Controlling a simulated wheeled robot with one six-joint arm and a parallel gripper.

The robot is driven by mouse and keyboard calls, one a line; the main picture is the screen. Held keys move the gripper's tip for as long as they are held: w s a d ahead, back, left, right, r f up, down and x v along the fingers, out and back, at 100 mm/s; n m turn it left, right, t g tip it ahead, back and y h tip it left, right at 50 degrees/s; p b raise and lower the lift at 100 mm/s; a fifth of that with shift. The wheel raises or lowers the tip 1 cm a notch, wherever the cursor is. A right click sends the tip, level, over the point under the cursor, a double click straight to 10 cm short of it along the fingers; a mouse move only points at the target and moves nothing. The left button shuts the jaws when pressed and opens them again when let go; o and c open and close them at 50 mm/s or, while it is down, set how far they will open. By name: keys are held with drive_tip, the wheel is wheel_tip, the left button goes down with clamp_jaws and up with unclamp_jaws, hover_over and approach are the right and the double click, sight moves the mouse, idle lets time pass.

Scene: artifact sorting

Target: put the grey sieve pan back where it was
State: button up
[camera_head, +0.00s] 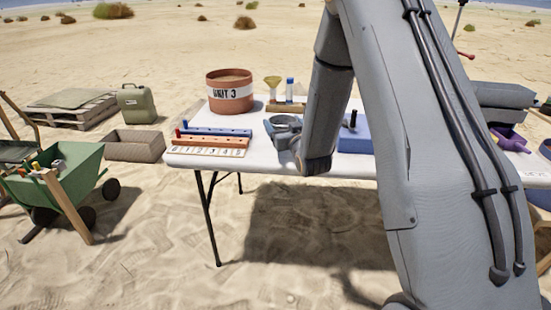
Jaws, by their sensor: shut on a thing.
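The grey sieve pan (286,121) shows as a round, shallow, grey shape near the front middle of the white table (206,160). My arm comes down from above, and its wrist end is right beside the pan's right side. My gripper (297,139) is small here and partly hidden by my wrist. It is shut on the pan at its near right side. A grey-blue surface (279,137) shows just under or in front of the pan. I cannot tell whether the pan touches it or hangs just above it.
Left of the pan are a blue strip (216,132) and orange strip (211,141) with pegs, and a numbered strip (207,153). Behind stand a terracotta "UNIT 3" pot (230,91) and a small stand (287,106). A blue box (354,138) is right, partly behind my arm.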

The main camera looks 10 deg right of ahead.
sight(277, 117)
drive_tip(key=shift+m+h, duration=0.4)
drive_tip(key=shift+h, duration=0.2)
drive_tip(key=w+b, duration=0.1)
drive_tip(key=w, duration=0.2)
drive_tip(key=w+a+b, duration=0.1)
drive_tip(key=w+b, duration=0.1)
drive_tip(key=w, duration=0.1)
drive_tip(key=shift+w+a, duration=0.1)
drive_tip(key=shift+w, duration=0.05)
wheel_tip(277, 117, down, 10)
drive_tip(key=shift+r, duration=0.1)
drive_tip(key=o, duration=1.2)
